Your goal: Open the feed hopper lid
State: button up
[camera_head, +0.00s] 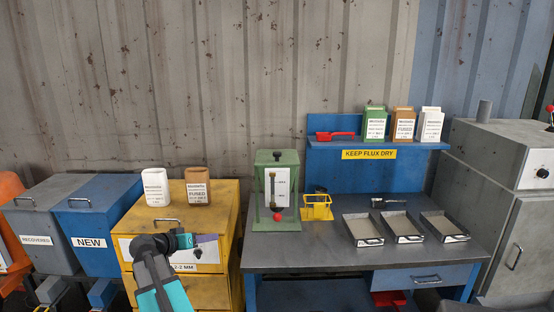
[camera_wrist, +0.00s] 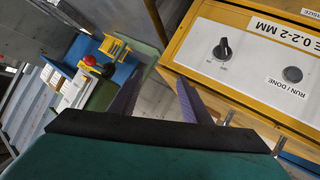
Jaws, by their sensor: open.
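No thing in view is labelled as the feed hopper, so I cannot tell which lid is meant. A yellow cabinet (camera_head: 222,208) has a small wire handle (camera_head: 168,221) on its top near the front edge. Its white control panel (camera_wrist: 250,62) with a black knob shows in the wrist view. A blue bin marked NEW (camera_head: 95,215) has a closed lid with a handle. A green-framed unit (camera_head: 277,160) with a black top knob stands on the bench. My gripper (camera_head: 214,238) is in front of the yellow cabinet. Its purple fingers (camera_wrist: 155,82) are apart, with nothing between them.
White (camera_head: 155,187) and brown (camera_head: 198,191) containers stand on the yellow cabinet. A grey RECOVERED bin (camera_head: 40,220) is at left. The bench (camera_head: 300,256) holds a yellow stand (camera_head: 317,208) and three trays (camera_head: 409,239). A grey cabinet (camera_head: 520,210) stands at right.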

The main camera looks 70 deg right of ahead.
jog(key=s+d+r+m+g+h, duration=0.1)
jog(key=s+d+r+m, duration=0.15)
jog(key=r, duration=0.35)
jog(key=s+d+r+m+g+h, duration=0.1)
jog(key=s+d+r, duration=0.25)
jog(key=r, duration=0.25)
jog(key=m+g+h, duration=0.2)
jog(key=m+g, duration=0.1)
jog(key=m, duration=0.1)
send_near(277, 152)
jog(key=v, duration=0.4)
jog(key=shift+s+d+r+b, duration=0.1)
jog(key=shift+s+r+b, duration=0.1)
jog(key=shift+b, duration=0.1)
jog(key=p+x, duration=0.4)
jog(key=x, duration=0.9)
jog(key=shift+d+f+p, duration=0.2)
jog(key=shift+d+p, duration=0.15)
jog(key=shift+d, duration=0.05)
grip_shut()
jog(key=shift+a+f, duration=0.1)
